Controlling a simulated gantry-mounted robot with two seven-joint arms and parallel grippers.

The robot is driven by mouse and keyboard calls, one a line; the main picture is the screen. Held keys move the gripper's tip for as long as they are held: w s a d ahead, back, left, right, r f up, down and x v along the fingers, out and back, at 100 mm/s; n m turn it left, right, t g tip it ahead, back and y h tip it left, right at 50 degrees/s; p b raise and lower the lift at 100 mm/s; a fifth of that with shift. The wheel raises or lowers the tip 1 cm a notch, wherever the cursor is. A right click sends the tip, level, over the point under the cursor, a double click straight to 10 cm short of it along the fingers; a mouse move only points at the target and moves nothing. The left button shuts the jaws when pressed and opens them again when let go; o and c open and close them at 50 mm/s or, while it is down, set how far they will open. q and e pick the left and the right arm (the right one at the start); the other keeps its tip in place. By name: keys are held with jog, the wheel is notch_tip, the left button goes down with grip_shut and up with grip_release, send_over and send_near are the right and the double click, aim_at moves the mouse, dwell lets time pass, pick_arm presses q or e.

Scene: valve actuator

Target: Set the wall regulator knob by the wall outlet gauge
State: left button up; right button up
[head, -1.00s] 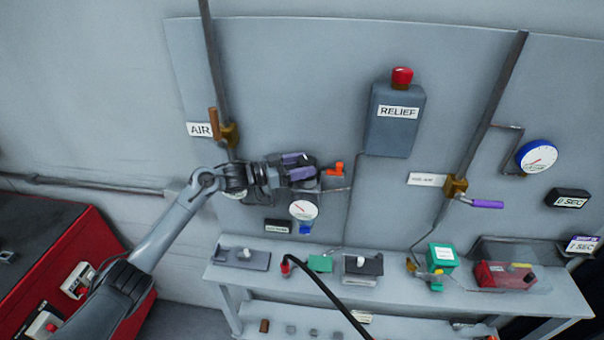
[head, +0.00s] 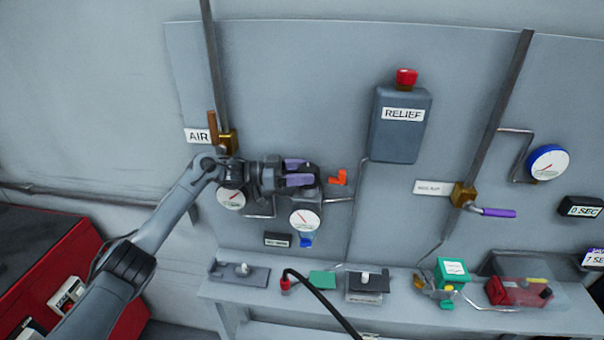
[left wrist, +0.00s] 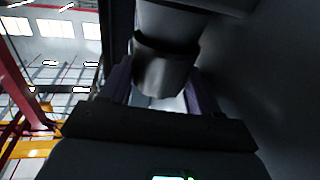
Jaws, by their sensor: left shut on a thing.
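My left gripper (head: 300,173), with purple fingers, is at the wall panel. It is shut on the grey cylindrical regulator knob (left wrist: 163,72), which shows between the fingers in the left wrist view. In the head view the knob is hidden by the gripper. A white round gauge (head: 305,220) with a red needle sits just below the gripper. Another white gauge (head: 231,198) is below my left wrist. I cannot tell which is the outlet gauge, and their readings are too small to read. My right gripper is not in view.
An orange handle (head: 338,177) is close to the right of the gripper. A brass valve (head: 228,141) by the AIR label is above my wrist. The RELIEF box (head: 398,135) is up right. A shelf (head: 225,290) with several devices runs below.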

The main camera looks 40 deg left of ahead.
pick_arm(q)
jog(key=o, duration=1)
jog(key=shift+o, duration=0.2)
jog(key=shift+f, duration=0.15)
